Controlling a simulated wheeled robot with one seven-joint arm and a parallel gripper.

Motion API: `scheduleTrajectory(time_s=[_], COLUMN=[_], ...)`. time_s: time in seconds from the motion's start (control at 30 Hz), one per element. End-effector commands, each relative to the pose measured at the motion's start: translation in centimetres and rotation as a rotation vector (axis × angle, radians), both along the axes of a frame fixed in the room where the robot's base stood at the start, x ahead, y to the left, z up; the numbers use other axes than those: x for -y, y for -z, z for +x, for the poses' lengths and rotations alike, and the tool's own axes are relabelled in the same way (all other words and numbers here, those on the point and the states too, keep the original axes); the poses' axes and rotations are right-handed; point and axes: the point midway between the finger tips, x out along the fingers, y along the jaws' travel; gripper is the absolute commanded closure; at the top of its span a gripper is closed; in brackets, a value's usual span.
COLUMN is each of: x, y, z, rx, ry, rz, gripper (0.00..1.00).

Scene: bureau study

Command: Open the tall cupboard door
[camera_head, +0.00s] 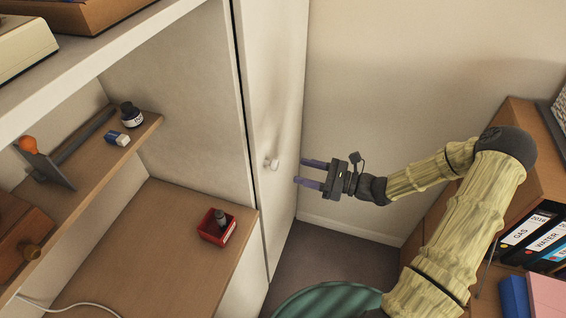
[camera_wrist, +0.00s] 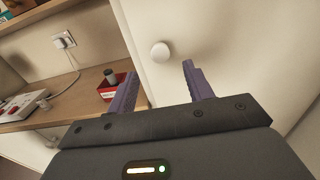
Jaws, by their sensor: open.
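The tall cupboard door (camera_head: 275,110) is a white panel, shut as far as I can see, with a dark gap along its left edge. Its small round white knob (camera_head: 273,164) sits about halfway down the door. The knob also shows in the wrist view (camera_wrist: 160,52), ahead of the fingers and between them. My gripper (camera_head: 304,174) has purple fingers that are open and empty. It is just right of the knob in the head view, apart from it. In the wrist view my gripper (camera_wrist: 158,85) points toward the door.
A wooden desk top (camera_head: 150,240) with a red box (camera_head: 216,228) adjoins the cupboard on the left. A shelf (camera_head: 100,160) holds a bottle and small items. Binders (camera_head: 525,235) stand in a wooden unit at right.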

Motion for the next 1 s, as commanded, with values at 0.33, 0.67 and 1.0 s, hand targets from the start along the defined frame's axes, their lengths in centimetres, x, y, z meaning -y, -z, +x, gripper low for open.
scheduleTrajectory(time_s=[0.33, 0.67, 1.0], x=[-5.6, -6.8, -6.8], y=[-0.2, 0.0, 0.0], z=[2.0, 2.4, 2.4], rx=[0.0, 0.0, 0.0], ry=[-0.003, 0.0, 0.0], rz=[0.0, -0.001, 0.0], gripper=[0.49, 0.49, 0.94])
